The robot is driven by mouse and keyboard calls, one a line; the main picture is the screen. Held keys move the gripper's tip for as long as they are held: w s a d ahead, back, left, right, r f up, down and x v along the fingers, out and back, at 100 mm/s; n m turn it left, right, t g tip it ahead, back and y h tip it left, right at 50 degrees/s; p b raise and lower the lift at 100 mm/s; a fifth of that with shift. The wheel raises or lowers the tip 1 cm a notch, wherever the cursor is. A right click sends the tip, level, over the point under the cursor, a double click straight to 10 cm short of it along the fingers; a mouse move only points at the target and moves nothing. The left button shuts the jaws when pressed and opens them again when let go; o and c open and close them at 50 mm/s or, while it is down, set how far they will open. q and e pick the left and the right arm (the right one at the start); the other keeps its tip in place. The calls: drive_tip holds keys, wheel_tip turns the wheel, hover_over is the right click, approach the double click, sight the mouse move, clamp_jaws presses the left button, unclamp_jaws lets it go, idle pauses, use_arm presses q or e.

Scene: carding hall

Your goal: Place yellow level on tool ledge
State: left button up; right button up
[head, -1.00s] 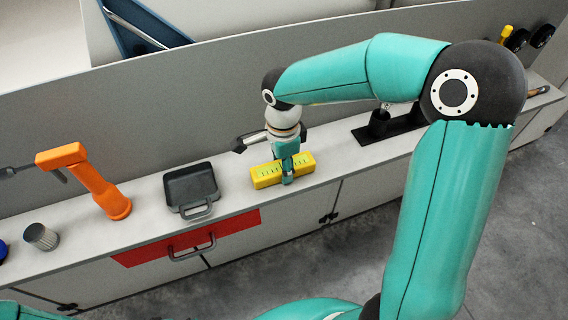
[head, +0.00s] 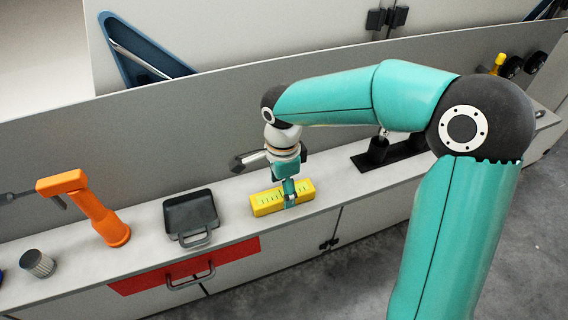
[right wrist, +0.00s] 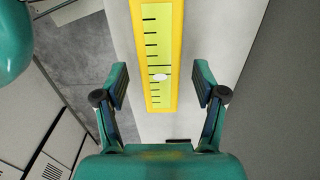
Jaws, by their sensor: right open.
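The yellow level (head: 266,202) lies on the long grey ledge (head: 340,192), between a dark tray and a black fixture. In the right wrist view the level (right wrist: 162,100) is a yellow bar with a pale green scale and black marks. My right gripper (head: 289,202) is at the level in the head view, hiding a part near its right end. In the right wrist view my right gripper (right wrist: 161,90) is open, with one finger on each side of the bar and a gap to both. My left gripper is out of view.
A dark tray (head: 190,213), an orange drill-like tool (head: 92,207) and a grey knurled cylinder (head: 38,264) stand left of the level. A black fixture (head: 385,155) stands to the right. A grey wall rises behind the ledge; a red panel (head: 145,278) marks its front.

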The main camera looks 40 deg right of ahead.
wheel_tip(320, 180, up, 10)
drive_tip(key=shift+p, duration=0.3)
drive_tip(key=shift+f, duration=0.15)
